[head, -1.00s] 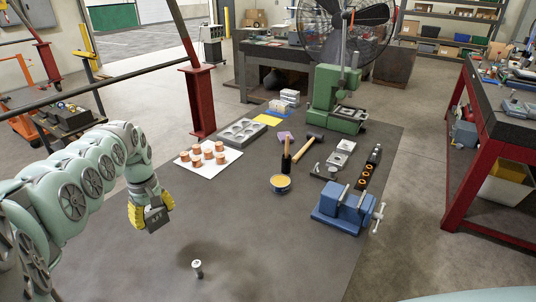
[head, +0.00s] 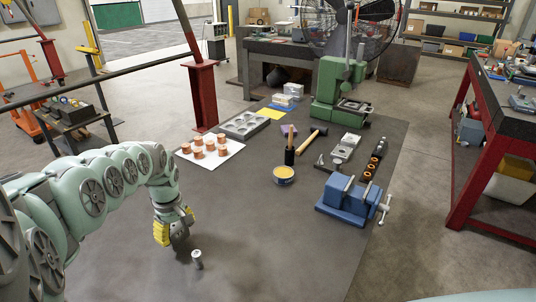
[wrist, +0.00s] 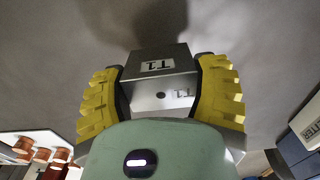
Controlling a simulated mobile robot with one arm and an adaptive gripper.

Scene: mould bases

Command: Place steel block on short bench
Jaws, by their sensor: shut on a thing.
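The steel block (wrist: 165,68) is a grey metal box with "T1" labels and a small dark hole, seen in the wrist view between two yellow ribbed fingers. My gripper (wrist: 160,92) is shut on it. In the head view my gripper (head: 176,232) hangs at lower left, over or near the wide grey worktop (head: 270,225), beside a bolt; the block is mostly hidden there. A red-legged bench (head: 510,130) stands at the right and a dark-topped bench (head: 290,50) at the back. I cannot tell which is the short bench.
A bolt (head: 197,258) stands on the worktop close to my gripper. A blue vise (head: 345,200), a yellow-filled tin (head: 284,174), copper-coloured cylinders on a white sheet (head: 232,157) and a green press (head: 330,95) stand farther off. The worktop's front middle is clear.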

